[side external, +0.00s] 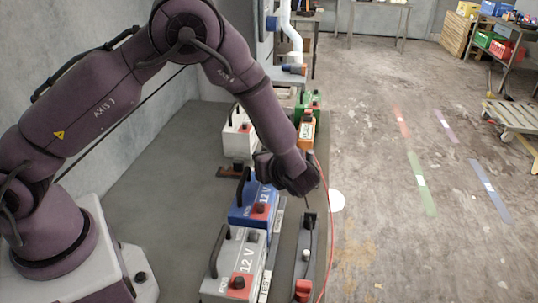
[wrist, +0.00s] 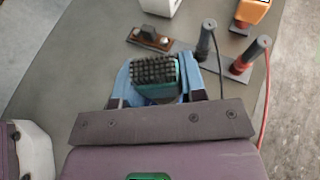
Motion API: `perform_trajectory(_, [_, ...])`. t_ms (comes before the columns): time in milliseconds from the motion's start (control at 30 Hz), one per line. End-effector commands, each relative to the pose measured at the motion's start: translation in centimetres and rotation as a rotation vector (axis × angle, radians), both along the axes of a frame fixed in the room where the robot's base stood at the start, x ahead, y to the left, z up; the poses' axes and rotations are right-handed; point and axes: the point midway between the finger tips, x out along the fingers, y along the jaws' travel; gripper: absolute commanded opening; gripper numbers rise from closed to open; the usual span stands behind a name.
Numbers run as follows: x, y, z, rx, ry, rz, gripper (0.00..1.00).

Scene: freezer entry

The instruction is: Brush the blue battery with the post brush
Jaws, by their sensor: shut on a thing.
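The blue battery (side external: 250,207), marked 12 V and with a dark handle, stands in the row on the bench in the side external view. My gripper (side external: 304,190) is just behind it and to its right. In the wrist view my gripper (wrist: 157,82) is shut on the brush (wrist: 155,72), which has a teal body and dense dark bristles. The brush is hidden in the side external view, and contact with the battery cannot be made out.
Black (wrist: 206,40) and red-based (wrist: 251,55) handled pieces with cables stand near the brush.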

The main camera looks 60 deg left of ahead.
Motion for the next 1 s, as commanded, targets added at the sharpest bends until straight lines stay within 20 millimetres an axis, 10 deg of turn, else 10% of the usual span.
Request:
perform_trajectory(567, [0.0, 0.0, -1.3, 0.001, -0.001, 0.000, 0.09])
perform_trajectory(600, [0.0, 0.0, -1.3, 0.001, -0.001, 0.000, 0.45])
perform_trajectory(700, [0.0, 0.0, -1.2, 0.000, -0.001, 0.000, 0.68])
perform_trajectory(1000, [-0.1, -0.1, -1.2, 0.000, 0.001, 0.002, 0.68])
